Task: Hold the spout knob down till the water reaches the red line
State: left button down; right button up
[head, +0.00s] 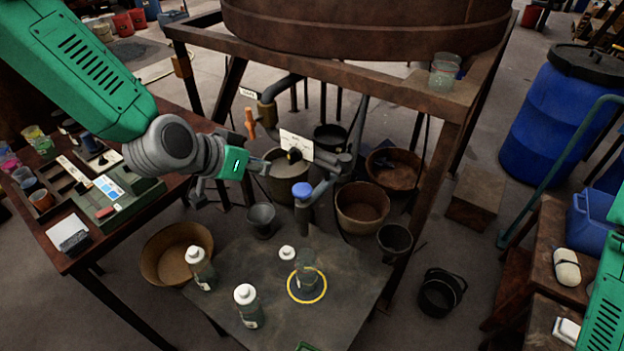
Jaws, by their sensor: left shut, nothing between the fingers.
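The spout (308,213) is a grey pipe with a blue knob (302,189) on top, under the big vat. Below it a clear glass vessel (305,264) stands on the dark table at a yellow ring (307,285). I cannot make out a red line or a water level at this size. My left gripper (263,166) is shut and empty, left of the blue knob and a little higher in the picture, seemingly apart from it. My right gripper is out of view; only part of my green right arm shows at the right edge.
White-capped bottles (246,306) stand left of the glass. A funnel-like cup (261,220) and several tubs surround the spout. An orange-handled valve (250,124) and a white label (296,146) are behind. The rusty vat frame (440,108) limits room above.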

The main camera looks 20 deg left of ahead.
pick_arm(q)
send_over(305, 185)
jog(key=s+a, duration=0.2)
jog(key=s, duration=0.1)
notch_tip(305, 185, down, 6)
jog(key=shift+w+d+r+p, duration=0.1)
jog(key=shift+d+p, duration=0.05)
jog(key=shift+p, duration=0.2)
jog(key=f, duration=0.3)
jog(key=shift+w+f, duration=0.25)
jog(key=shift+w, duration=0.05)
jog(key=shift+f, duration=0.45)
jog(key=shift+d+f, duration=0.1)
jog(key=shift+d, duration=0.1)
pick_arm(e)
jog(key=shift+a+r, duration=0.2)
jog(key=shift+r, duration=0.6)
pick_arm(q)
jog(key=shift+d, duration=0.1)
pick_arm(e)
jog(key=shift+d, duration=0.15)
